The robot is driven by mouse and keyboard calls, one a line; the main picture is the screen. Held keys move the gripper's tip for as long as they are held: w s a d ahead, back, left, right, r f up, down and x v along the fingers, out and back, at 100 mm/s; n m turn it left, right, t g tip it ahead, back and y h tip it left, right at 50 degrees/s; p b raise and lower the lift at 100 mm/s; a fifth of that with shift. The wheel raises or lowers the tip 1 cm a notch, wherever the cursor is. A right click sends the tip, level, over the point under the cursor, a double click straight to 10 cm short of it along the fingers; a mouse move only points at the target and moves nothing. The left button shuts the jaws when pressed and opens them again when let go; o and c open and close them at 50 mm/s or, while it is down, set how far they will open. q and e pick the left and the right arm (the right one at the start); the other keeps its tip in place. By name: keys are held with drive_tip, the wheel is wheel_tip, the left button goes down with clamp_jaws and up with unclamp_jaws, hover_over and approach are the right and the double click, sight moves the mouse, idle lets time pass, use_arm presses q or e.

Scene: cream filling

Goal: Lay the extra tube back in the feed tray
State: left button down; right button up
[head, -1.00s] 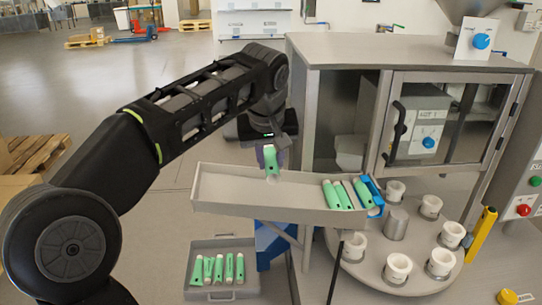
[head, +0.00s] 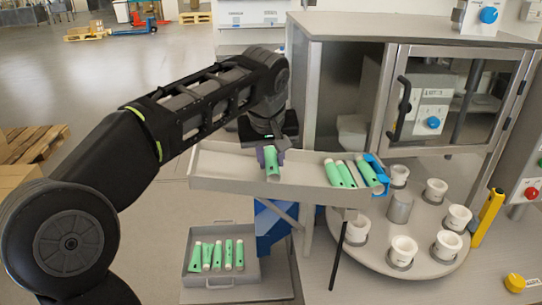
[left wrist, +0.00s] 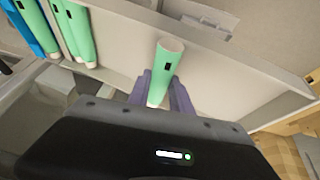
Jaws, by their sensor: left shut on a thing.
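A green tube (head: 271,161) is held in my left gripper (head: 270,158), over the left half of the grey feed tray (head: 225,180). In the left wrist view the tube (left wrist: 168,65) stands out between the purple fingers (left wrist: 163,88), against the tray's pale floor. I cannot tell whether it touches the floor. Several green tubes (head: 340,174) lie side by side at the tray's right end, by a blue piece (head: 378,176); some also show in the left wrist view (left wrist: 78,35). My right gripper is not in view.
A smaller grey tray (head: 222,277) with several green tubes stands below the feed tray. A round table (head: 385,255) with several white cups is at the right, before a glass-doored cabinet (head: 455,105). The feed tray's middle floor is bare.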

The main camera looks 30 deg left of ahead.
use_arm(q)
drive_tip(key=shift+f+b, duration=0.35)
drive_tip(key=shift+f, duration=0.3)
drive_tip(key=shift+f, duration=0.25)
drive_tip(key=shift+f+b, duration=0.2)
drive_tip(key=shift+b, duration=0.15)
